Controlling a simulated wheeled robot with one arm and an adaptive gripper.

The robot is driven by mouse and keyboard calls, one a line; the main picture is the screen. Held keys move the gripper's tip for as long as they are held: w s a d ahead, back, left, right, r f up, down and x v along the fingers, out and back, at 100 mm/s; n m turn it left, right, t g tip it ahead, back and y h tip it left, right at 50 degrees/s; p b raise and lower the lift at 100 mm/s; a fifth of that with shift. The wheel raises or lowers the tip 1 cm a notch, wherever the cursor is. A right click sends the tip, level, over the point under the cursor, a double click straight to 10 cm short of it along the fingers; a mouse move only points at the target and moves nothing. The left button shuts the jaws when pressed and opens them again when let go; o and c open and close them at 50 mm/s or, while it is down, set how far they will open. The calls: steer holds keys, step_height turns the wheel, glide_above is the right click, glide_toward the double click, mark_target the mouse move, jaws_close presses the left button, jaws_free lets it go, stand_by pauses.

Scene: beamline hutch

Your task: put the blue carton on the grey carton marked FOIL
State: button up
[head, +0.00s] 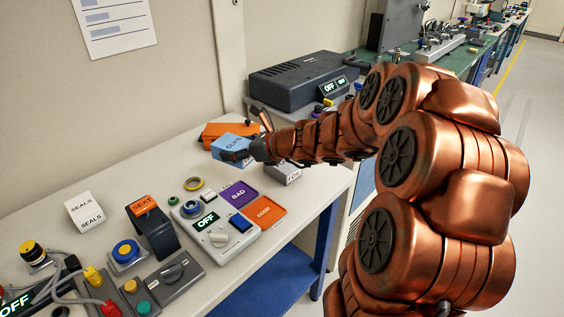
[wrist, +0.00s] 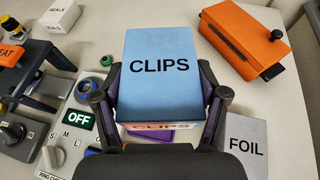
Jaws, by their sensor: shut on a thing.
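The blue carton (head: 230,142), marked CLIPS, is held in my gripper (head: 256,148) over the bench in the head view. In the wrist view my gripper (wrist: 160,82) has one finger on each side of the blue carton (wrist: 165,62). The grey carton marked FOIL (head: 288,178) stands on the bench, partly hidden behind my gripper and arm in the head view. In the wrist view the FOIL carton (wrist: 246,145) is at the lower right, beside the right finger and apart from the blue carton.
An orange case (wrist: 245,40) lies behind the blue carton. A control box (head: 215,222) with purple BAD (head: 238,194) and orange GOOD (head: 264,210) pads stands in front. A white SEALS carton (head: 86,211) is at the left. A dark instrument (head: 305,80) stands behind.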

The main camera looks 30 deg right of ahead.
steer(key=s+d+f+n+g+y, duration=0.1)
steer(key=s+d, duration=0.1)
steer(key=s, duration=0.4)
steer(key=s+d+f+n+y, duration=0.1)
steer(key=s+d, duration=0.2)
steer(key=s, duration=0.4)
steer(key=p, duration=0.2)
glide_above(285, 163)
steer(key=shift+f, duration=0.9)
steer(key=shift+f+p, duration=0.3)
steer(key=shift+f, duration=1.45)
steer(key=shift+f, duration=0.1)
steer(key=o, duration=1.2)
